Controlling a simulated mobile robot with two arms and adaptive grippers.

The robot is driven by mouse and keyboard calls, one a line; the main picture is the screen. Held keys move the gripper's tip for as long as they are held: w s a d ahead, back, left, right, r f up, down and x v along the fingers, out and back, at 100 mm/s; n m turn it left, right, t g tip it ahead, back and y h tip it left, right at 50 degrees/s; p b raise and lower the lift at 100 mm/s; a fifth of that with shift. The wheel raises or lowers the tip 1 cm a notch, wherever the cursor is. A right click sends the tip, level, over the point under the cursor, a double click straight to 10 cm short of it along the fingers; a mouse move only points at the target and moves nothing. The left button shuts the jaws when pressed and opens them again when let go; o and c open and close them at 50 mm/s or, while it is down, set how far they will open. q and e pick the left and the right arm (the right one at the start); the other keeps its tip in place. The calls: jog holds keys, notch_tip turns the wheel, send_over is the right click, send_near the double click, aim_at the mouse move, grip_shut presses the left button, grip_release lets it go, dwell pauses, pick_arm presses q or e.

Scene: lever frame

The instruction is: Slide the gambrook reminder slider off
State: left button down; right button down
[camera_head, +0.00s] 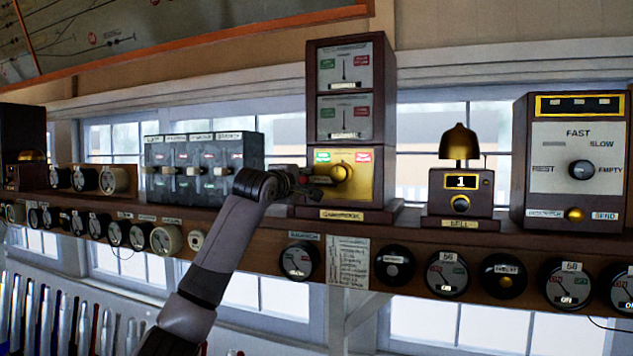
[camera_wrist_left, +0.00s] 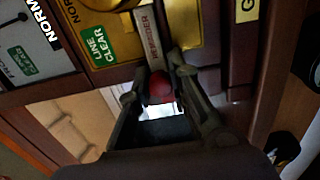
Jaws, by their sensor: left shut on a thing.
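The gambrook instrument is the tall dark wooden case whose lowest panel is a yellow face (camera_head: 355,178) with a brass knob, above a plate lettered like "Gambrook" (camera_head: 342,215). In the left wrist view, a pale slider bar (camera_wrist_left: 147,38) lettered "REMINDER" runs along the yellow face (camera_wrist_left: 188,30) and ends in a red knob (camera_wrist_left: 160,88). My left gripper (camera_head: 307,184) is at the left side of this case. In the wrist view its fingers (camera_wrist_left: 158,92) are shut on the red knob. My right gripper is not in view.
A brass bell on a box (camera_head: 460,180) stands to the right, then a large dial case (camera_head: 578,165). A grey switch box (camera_head: 203,168) stands left, behind my arm. Round dials (camera_head: 447,273) line the shelf front, with levers (camera_head: 60,315) below left.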

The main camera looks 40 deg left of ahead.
pick_arm(q)
jog(key=shift+a+f, duration=0.1)
jog(key=shift+a, duration=0.05)
jog(key=a, duration=0.1)
jog(key=s+a, duration=0.1)
jog(key=shift+a, duration=0.4)
jog(key=shift+f, duration=0.1)
dwell(0.3)
jog(key=c, duration=1.4)
grip_release()
jog(key=shift+a, duration=0.2)
jog(key=o, duration=0.7)
jog(key=shift+d, duration=0.1)
